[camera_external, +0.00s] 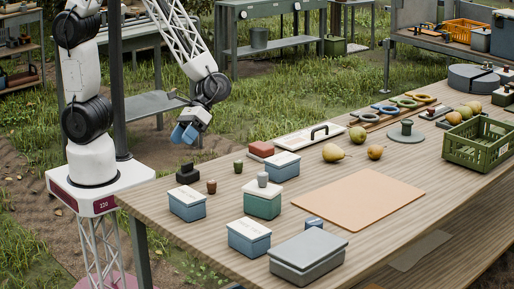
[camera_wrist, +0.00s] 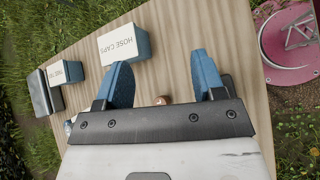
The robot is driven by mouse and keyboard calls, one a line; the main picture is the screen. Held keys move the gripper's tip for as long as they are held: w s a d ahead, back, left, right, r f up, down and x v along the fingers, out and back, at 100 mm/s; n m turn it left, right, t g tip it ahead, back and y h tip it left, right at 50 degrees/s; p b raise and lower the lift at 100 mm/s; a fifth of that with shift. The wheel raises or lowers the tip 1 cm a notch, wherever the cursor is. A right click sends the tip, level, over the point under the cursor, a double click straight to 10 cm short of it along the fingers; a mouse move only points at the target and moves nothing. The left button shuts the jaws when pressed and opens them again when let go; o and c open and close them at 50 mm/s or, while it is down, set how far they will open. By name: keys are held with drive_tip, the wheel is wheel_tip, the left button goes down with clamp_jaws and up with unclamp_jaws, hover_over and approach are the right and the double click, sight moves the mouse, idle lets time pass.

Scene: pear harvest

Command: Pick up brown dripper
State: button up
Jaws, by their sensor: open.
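The brown dripper (camera_external: 211,186) is a small cup-like piece standing on the wooden table near its left edge, among lidded boxes. In the wrist view a small brown piece, apparently this dripper (camera_wrist: 163,99), shows between my fingers, partly hidden by the gripper body. My gripper (camera_external: 186,133) has blue fingers and hangs in the air left of the table, apart from the dripper. In the wrist view my gripper (camera_wrist: 164,75) is open and nothing is held between its fingers.
A blue box (camera_external: 187,205) and a black block (camera_external: 188,173) stand close to the dripper. Pears (camera_external: 333,152) and a green crate (camera_external: 478,143) lie farther right.

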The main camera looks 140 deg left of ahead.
sight(212, 181)
drive_tip(key=w+a+f+n+t, duration=0.1)
drive_tip(key=a+f+n, duration=0.2)
drive_tip(key=w+a+f+n+t+h, duration=0.1)
drive_tip(key=a+f+n+t, duration=0.1)
drive_tip(key=a+f, duration=0.2)
drive_tip(key=w+a+f+n+t, duration=0.1)
drive_tip(key=a+f+n+t, duration=0.1)
drive_tip(key=a+f+n, duration=0.1)
drive_tip(key=shift+w+a+f+n+h, duration=0.3)
drive_tip(key=shift+w+f+h, duration=0.05)
drive_tip(key=shift+f+h, duration=0.1)
drive_tip(key=shift+x, duration=1.3)
drive_tip(key=shift+d, duration=0.1)
drive_tip(key=shift+x, duration=2.5)
drive_tip(key=shift+w+f, duration=0.1)
drive_tip(key=shift+w, duration=0.05)
drive_tip(key=c, duration=1)
drive_tip(key=shift+r, duration=0.2)
